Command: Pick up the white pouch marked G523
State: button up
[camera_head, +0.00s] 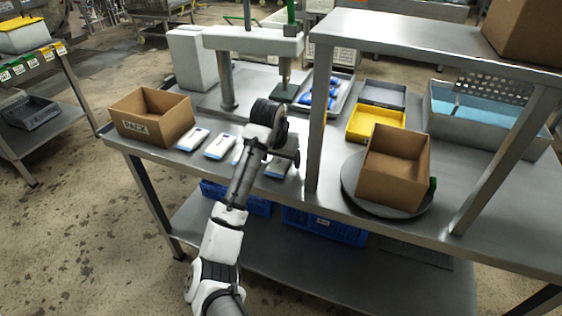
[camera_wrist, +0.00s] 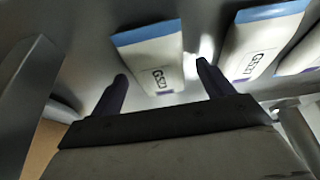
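Several white pouches with blue ends lie in a row on the steel table. In the wrist view one pouch (camera_wrist: 150,55), whose small mark looks like G523, though the last digit is blurred, lies beyond and between my fingertips. It is probably the rightmost pouch (camera_head: 279,166) in the head view, partly hidden by my wrist. My gripper (camera_wrist: 162,76) is open and empty, with one finger toward each side of that pouch. In the head view my fingers are hard to make out.
A shelf post (camera_head: 318,120) stands close to the right of my gripper. A cardboard box (camera_head: 395,168) sits on a round turntable beyond it. A PACK box (camera_head: 150,118) stands at the table's left end. A press (camera_head: 255,42) stands behind the pouches.

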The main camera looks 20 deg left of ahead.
jog(key=c, duration=1)
jog(key=shift+r, duration=0.1)
jog(key=shift+c, duration=0.2)
